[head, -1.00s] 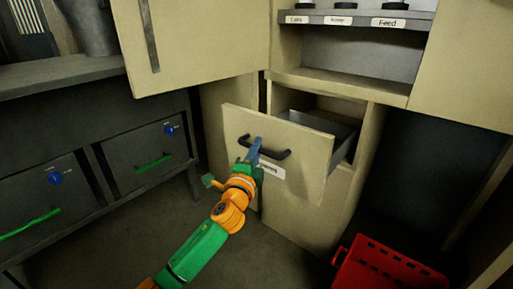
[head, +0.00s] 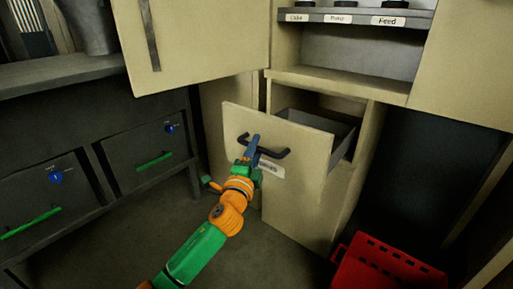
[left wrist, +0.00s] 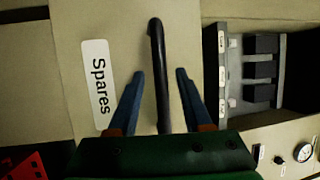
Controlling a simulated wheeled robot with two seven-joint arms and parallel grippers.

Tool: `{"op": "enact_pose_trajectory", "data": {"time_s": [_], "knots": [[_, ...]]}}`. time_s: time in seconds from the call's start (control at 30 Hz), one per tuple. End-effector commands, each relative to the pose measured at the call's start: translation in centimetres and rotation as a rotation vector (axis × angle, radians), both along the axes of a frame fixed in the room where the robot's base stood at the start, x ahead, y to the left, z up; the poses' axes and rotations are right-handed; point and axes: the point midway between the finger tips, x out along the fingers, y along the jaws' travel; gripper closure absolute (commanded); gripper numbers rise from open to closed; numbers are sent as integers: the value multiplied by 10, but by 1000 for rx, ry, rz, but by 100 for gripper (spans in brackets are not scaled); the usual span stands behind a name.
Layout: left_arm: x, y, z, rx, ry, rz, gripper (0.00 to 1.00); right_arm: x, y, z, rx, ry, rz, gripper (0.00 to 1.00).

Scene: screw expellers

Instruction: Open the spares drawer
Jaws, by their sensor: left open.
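The spares drawer (head: 300,197) stands pulled out of the beige cabinet in the head view, its grey inside (head: 318,130) showing behind the front panel. Its dark bar handle (head: 272,153) runs across the upper front. The white label reads "Spares" in the left wrist view (left wrist: 98,88). My left gripper (head: 253,147) is at the handle. In the left wrist view my left gripper (left wrist: 161,75) is open, with one blue finger on each side of the handle (left wrist: 160,80) and gaps visible between. My right gripper is not in view.
A red slotted crate (head: 385,268) is on the floor at the lower right. A beige cabinet door (head: 205,40) hangs above left of the drawer. A dark unit with green-handled drawers (head: 145,165) stands at the left. Floor shows between them.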

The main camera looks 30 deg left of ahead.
Motion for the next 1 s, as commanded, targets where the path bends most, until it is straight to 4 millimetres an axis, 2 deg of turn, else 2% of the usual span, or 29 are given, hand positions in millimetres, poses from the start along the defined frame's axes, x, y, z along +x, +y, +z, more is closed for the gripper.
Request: {"op": "enact_pose_trajectory", "data": {"time_s": [0.2, 0.33, 0.47, 0.83, 0.87, 0.93, 0.97, 1.0], "knots": [[-37, -12, -7, -1, 4, 0, 50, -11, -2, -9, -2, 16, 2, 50], [-53, -18, -10, -1, 2, 0, 50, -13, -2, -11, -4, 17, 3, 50], [-59, -19, -11, 0, 1, 0, 50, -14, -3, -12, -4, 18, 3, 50], [-59, -19, -12, -4, 4, 0, 50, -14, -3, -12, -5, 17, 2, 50], [-58, -19, -17, -15, 14, 0, 50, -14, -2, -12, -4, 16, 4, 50], [-56, -18, -46, -85, 74, -1, 50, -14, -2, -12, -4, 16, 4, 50], [-56, -18, -68, -134, 117, 1, 50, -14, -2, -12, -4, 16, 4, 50], [-58, -19, -103, -221, 188, 6, 50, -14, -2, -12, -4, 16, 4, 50]]}}
